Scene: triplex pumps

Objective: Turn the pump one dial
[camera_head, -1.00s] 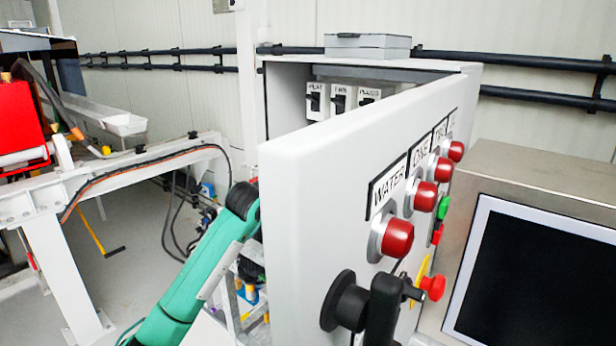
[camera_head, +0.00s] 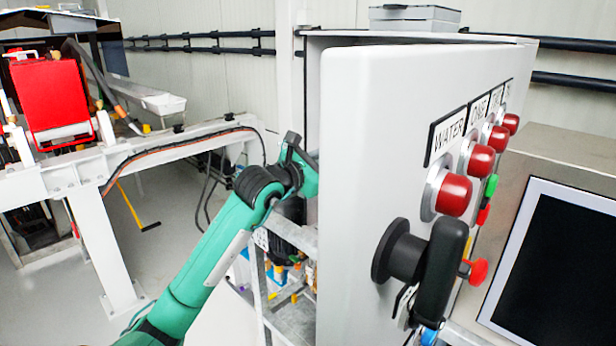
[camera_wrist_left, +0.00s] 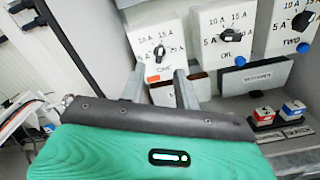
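In the left wrist view, a white box with a black dial (camera_wrist_left: 160,53) stands just beyond my left gripper. Amp marks ring the dial; its label is too blurred to read surely as pump one. My left gripper (camera_wrist_left: 160,88) is open, its two grey fingers apart below the dial, with nothing visibly held. A second dial (camera_wrist_left: 224,36) is to its right and a third (camera_wrist_left: 303,20) farther right. In the head view, my left arm reaches behind the open cabinet door (camera_head: 350,150), which hides that gripper. My right gripper is not in view.
The door front carries several red knobs or lamps, the nearest under a WATER label (camera_head: 454,195), and a black handle (camera_head: 440,270). A dark screen (camera_head: 560,270) stands at right. A white frame (camera_head: 90,220) stands left. Relays (camera_wrist_left: 264,116) sit low inside the cabinet.

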